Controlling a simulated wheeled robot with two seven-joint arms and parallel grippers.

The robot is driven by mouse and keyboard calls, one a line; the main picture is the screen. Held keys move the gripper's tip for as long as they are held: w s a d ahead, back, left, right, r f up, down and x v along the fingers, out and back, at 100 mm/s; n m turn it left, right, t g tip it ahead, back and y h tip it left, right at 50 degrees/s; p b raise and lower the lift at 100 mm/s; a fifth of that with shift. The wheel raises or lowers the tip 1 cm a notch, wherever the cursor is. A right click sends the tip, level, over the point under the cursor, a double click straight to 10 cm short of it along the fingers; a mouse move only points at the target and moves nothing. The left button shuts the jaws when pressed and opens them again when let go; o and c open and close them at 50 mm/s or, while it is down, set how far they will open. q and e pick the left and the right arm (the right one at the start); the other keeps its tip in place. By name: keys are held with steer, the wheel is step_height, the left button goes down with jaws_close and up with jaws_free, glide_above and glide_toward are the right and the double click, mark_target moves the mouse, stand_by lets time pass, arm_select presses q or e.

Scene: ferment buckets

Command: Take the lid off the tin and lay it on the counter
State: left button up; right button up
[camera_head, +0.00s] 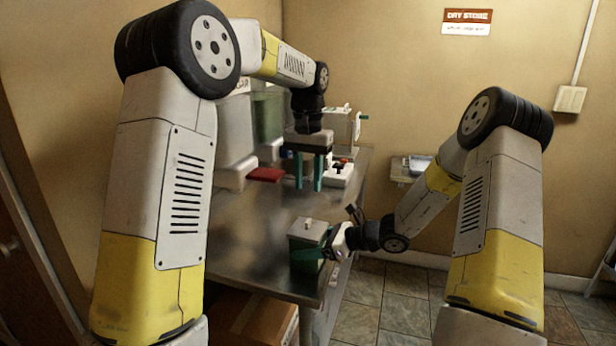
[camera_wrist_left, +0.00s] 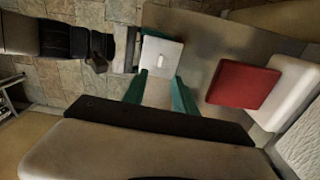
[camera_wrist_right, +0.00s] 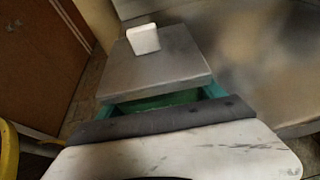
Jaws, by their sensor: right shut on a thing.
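The green tin (camera_head: 304,258) stands near the counter's front right corner. Its grey lid (camera_head: 308,230) lies on top, with a small white knob (camera_head: 309,222). The lid (camera_wrist_right: 160,65) and white knob (camera_wrist_right: 143,39) also show large in the right wrist view. My right gripper (camera_head: 322,254) is shut on the tin's body, its teal fingers at opposite sides below the lid. My left gripper (camera_head: 308,187) is open and empty, pointing down above the counter behind the tin. In the left wrist view the lid (camera_wrist_left: 152,49) shows beyond its fingertips.
The metal counter (camera_head: 245,235) has free room left of the tin. A machine with a red pad (camera_head: 265,174) stands behind, near my left gripper. A white device (camera_head: 341,128) stands at the far end. A cardboard box (camera_head: 250,318) is below the counter.

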mark_target(308, 221)
arm_select(q)
step_height(308, 221, down, 11)
stand_by(0.4)
jaws_close()
steer(key=shift+r, duration=0.15)
stand_by(1.7)
steer(key=shift+r, duration=1)
